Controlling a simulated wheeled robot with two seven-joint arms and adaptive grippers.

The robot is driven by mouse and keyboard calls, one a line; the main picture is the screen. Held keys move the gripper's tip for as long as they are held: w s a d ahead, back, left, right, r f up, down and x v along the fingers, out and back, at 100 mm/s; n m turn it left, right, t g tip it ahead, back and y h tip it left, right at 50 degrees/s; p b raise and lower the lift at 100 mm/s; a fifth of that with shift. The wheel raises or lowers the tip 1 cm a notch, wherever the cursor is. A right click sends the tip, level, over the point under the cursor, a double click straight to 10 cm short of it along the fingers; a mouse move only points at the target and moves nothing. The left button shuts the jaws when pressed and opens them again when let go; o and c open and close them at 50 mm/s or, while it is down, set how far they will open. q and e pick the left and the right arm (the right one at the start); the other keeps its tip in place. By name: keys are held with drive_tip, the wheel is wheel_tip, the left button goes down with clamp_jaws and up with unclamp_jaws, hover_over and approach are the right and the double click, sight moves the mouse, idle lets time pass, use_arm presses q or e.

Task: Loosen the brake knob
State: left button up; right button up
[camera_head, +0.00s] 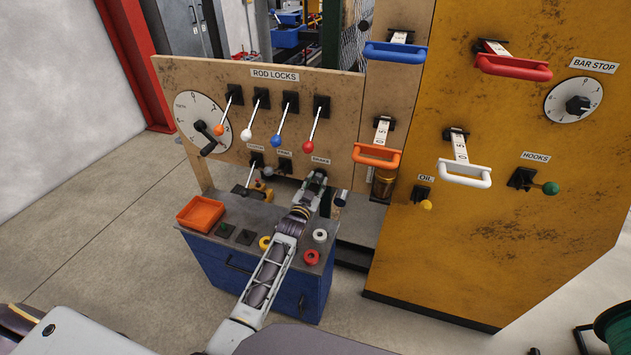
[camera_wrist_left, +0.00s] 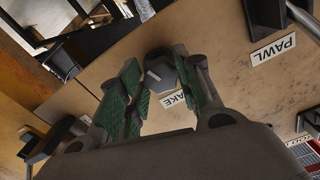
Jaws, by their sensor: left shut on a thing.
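The brake knob (camera_wrist_left: 160,72) is a dark grey piece in front of the wooden panel, between my fingers in the left wrist view. Part of its label, ending in "AKE" (camera_wrist_left: 173,99), shows just below it. My left gripper (camera_head: 318,178) is at the panel under the brake label (camera_head: 320,160) in the head view, where it hides the knob. In the left wrist view the green-padded fingers (camera_wrist_left: 162,90) are shut on the knob, one on each side. My right gripper is not in view.
Rod lock levers (camera_head: 276,140) with coloured balls stick out above my gripper. A dial with a crank (camera_head: 203,128) is at the left. An orange tray (camera_head: 200,214) and several buttons lie on the blue cabinet (camera_head: 215,265) below. Coloured handles (camera_head: 377,155) project at the right.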

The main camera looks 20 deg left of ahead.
use_arm(q)
drive_tip(key=shift+f+n, duration=0.1)
drive_tip(key=shift+n, duration=0.3)
drive_tip(key=shift+n+p, duration=0.3)
drive_tip(key=shift+n, duration=0.2)
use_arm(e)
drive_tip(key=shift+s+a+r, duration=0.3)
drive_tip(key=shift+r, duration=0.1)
use_arm(q)
drive_tip(key=o, duration=1)
drive_tip(key=shift+s+a, duration=0.2)
drive_tip(key=shift+s, duration=5.8)
